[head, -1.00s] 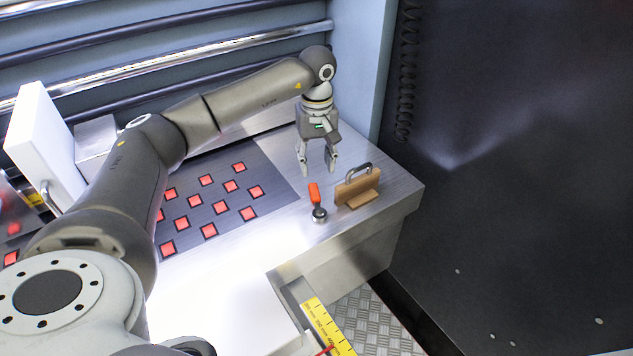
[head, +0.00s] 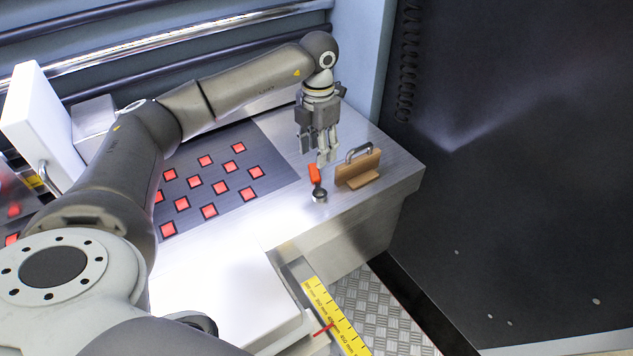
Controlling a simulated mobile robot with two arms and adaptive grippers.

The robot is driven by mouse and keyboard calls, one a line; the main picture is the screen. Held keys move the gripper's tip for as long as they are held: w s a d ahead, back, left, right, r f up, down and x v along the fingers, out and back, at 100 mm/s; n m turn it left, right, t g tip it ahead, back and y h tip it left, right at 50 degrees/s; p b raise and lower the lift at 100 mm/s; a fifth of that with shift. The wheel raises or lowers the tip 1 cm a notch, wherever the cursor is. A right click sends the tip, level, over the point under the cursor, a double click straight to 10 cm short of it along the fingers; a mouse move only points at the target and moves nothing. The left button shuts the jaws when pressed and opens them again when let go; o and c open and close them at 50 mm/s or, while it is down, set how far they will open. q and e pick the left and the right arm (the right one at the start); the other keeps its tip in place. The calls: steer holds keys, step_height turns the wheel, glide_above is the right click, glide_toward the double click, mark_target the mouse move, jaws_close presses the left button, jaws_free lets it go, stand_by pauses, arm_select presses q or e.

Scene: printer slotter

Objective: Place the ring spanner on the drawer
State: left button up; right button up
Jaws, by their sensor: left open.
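The ring spanner (head: 319,194), with an orange handle and a dark metal ring end, is on the metal worktop near its right end. My left gripper (head: 315,154) points down just behind the orange handle, its fingers apart. One fingertip overlaps the handle's far end in the picture; I cannot tell whether they touch. A white, box-like surface (head: 215,295) at the lower middle, beside a yellow ruler, may be the drawer; its left part is hidden behind my arm. My right gripper is not in view.
A wooden block with a metal handle (head: 358,169) stands right of the spanner. A dark panel with red squares (head: 210,185) lies to the left. A yellow ruler (head: 335,318) runs along the front. A dark wall (head: 510,150) closes off the right side.

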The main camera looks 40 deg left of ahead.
arm_select(q)
steer(key=n, duration=0.7)
steer(key=n+p, duration=0.1)
steer(key=n, duration=0.4)
glide_above(319, 189)
step_height(319, 189, down, 6)
steer(key=shift+a+f, duration=0.1)
steer(key=shift+a, duration=0.05)
step_height(319, 189, down, 5)
steer(key=shift+s+r+p, duration=0.1)
steer(key=shift+p, duration=1.1)
steer(key=shift+f, duration=0.2)
steer(key=c, duration=0.9)
steer(key=shift+r, duration=0.1)
